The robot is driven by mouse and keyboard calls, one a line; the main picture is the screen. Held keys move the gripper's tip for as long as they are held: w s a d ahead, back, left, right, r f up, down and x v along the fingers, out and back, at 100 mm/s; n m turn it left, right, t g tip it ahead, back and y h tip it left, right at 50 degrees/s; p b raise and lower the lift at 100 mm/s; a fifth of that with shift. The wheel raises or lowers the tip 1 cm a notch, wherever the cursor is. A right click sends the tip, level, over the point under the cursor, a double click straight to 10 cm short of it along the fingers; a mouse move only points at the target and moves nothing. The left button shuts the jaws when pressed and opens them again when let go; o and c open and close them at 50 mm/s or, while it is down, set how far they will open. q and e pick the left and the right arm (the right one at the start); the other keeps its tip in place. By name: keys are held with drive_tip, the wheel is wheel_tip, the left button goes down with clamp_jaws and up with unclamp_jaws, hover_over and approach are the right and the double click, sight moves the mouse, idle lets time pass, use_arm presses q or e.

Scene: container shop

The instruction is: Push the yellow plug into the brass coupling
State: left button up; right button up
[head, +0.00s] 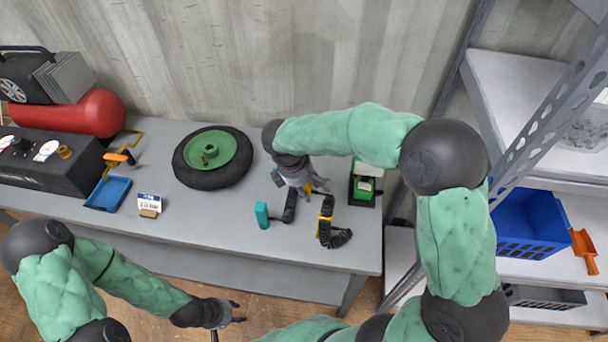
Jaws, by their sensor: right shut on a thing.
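My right gripper (316,188) is over the bench, right of the wheel, pointing down and shut. A small yellow piece (307,188), which looks like the yellow plug, shows at its fingertips; most of it is hidden. A small brass fitting (64,152), which looks like the brass coupling, sits on the front of a black box with gauges (38,160) at the far left, well away from the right gripper. My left gripper (240,312) is open and empty, low in front of the bench.
A wheel with a green hub (212,155) lies mid-bench. A teal-and-black tool (262,215) and a yellow-and-black coiled item (326,230) lie near the front edge. A green box (363,185) stands right. A blue tray (108,193), price card (149,200) and orange-handled tool (120,157) are left.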

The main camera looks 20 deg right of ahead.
drive_tip(key=m, duration=0.2)
drive_tip(key=f+m+g, duration=0.1)
drive_tip(key=m, duration=0.1)
drive_tip(key=a+f+m, duration=0.1)
drive_tip(key=m, duration=0.1)
drive_tip(key=shift+w+a+f+g, duration=0.1)
drive_tip(key=shift+w+f+g, duration=0.05)
drive_tip(key=shift+w+g, duration=0.2)
drive_tip(key=m, duration=0.2)
drive_tip(key=a+f+m+g+y, duration=0.1)
drive_tip(key=m, duration=0.3)
drive_tip(key=shift+a+f+y, duration=0.3)
drive_tip(key=shift+f, duration=0.1)
drive_tip(key=shift+r, duration=0.1)
